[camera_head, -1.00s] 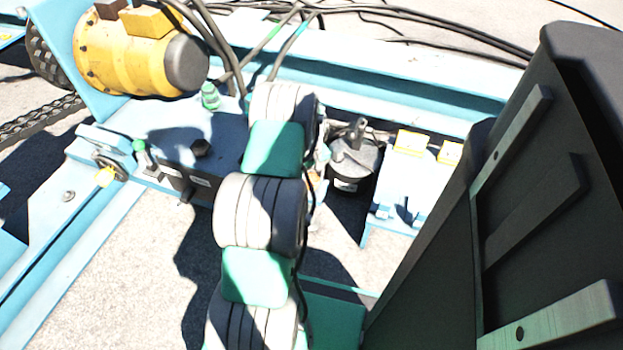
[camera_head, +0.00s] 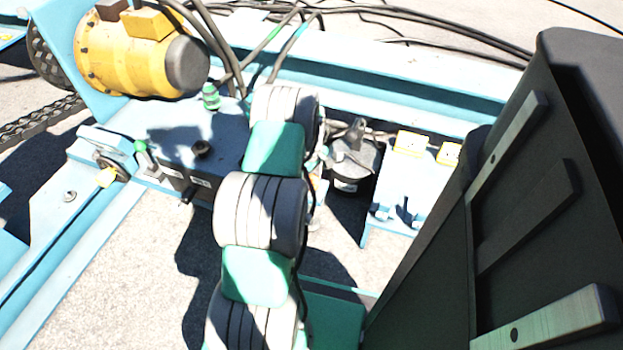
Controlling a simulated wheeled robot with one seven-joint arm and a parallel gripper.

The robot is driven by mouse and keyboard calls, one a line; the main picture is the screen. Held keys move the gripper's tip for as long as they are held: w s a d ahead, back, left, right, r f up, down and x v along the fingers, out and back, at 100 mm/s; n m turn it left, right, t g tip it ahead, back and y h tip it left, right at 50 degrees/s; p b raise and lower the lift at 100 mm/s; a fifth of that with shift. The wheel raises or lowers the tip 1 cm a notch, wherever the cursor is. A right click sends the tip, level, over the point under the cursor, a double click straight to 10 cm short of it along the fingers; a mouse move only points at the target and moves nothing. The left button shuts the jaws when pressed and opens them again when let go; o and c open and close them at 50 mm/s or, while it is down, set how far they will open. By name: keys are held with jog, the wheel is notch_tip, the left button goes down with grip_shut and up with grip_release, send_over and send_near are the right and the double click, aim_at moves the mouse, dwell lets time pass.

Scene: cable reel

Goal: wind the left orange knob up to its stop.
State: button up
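I cannot make out any orange knob; the arm covers the middle of the picture. A small green fitting (camera_head: 211,97) stands behind the box. My arm, with white-grey joints and green links, rises from the bottom centre past the right end of the box. My gripper does not show; it seems hidden behind the arm, so its contact and opening cannot be seen.
A yellow motor (camera_head: 128,52) sits at the upper left, with black cables running right from it. A dark round unit (camera_head: 353,160) stands right of the arm, near a blue plate with yellow blocks (camera_head: 411,143). A dark slotted panel fills the right side.

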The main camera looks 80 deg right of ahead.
aim_at(312, 179)
jog(key=n, duration=0.5)
jog(key=shift+n+p, duration=0.3)
jog(key=n, duration=1)
jog(key=shift+n+p, duration=0.3)
jog(key=shift+n, duration=0.1)
jog(key=n, duration=0.5)
jog(key=shift+n, duration=0.4)
jog(key=o, duration=1.3)
jog(key=shift+r, duration=0.1)
notch_tip(312, 179, up, 8)
jog(key=p, duration=0.2)
jog(key=shift+p, duration=0.35)
